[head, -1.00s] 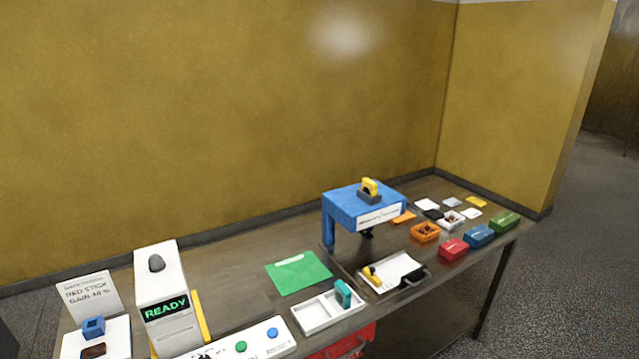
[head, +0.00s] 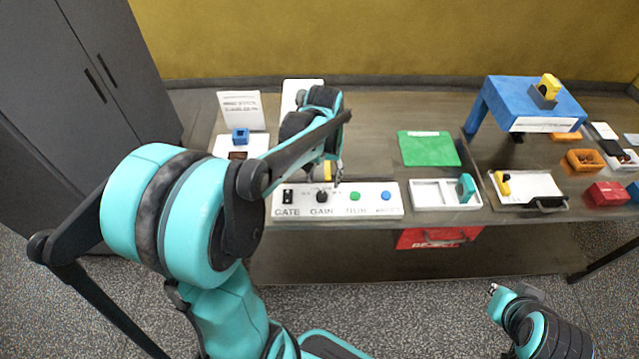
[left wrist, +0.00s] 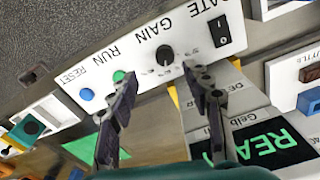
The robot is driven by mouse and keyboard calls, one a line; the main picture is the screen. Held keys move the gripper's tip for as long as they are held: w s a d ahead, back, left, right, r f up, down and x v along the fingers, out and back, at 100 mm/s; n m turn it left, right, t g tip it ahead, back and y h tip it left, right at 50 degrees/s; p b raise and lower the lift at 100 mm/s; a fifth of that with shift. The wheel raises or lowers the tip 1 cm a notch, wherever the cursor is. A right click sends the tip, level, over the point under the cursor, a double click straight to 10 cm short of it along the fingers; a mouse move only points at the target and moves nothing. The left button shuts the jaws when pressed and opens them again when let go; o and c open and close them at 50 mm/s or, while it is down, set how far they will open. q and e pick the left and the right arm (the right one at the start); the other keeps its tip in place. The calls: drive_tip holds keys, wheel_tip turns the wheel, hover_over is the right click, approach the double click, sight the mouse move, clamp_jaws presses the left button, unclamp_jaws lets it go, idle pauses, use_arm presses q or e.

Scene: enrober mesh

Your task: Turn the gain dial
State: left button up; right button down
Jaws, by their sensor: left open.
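The gain dial (head: 322,197) is a small black knob on the white control panel (head: 337,212), above the word GAIN. In the left wrist view the dial (left wrist: 165,54) shows with a ring of small marks beside it. My left gripper (head: 326,180) is over the back edge of the panel, just behind the dial. In the left wrist view its two fingers (left wrist: 158,80) are spread apart with nothing between them, and the dial lies just beyond the tips, roughly between them. My right gripper (head: 495,290) is low at the lower right, away from the table; its jaws are too small to judge.
On the panel, a black gate switch (left wrist: 223,45) is beside the dial on one side; a green button (head: 355,196) and a blue button (head: 386,196) are on the other. The READY box (left wrist: 265,145) stands behind the panel. A white tray (head: 430,206) lies to its right.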

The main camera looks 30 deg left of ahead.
sight(322, 194)
use_arm(q)
drive_tip(key=shift+w+a+f, duration=0.3)
drive_tip(key=shift+a, duration=0.1)
drive_tip(key=shift+a+f, duration=0.1)
drive_tip(key=shift+f, duration=0.15)
wheel_tip(322, 194, down, 7)
drive_tip(key=b, duration=0.2)
drive_tip(key=shift+f+b, duration=0.2)
drive_tip(key=shift+b, duration=0.1)
clamp_jaws()
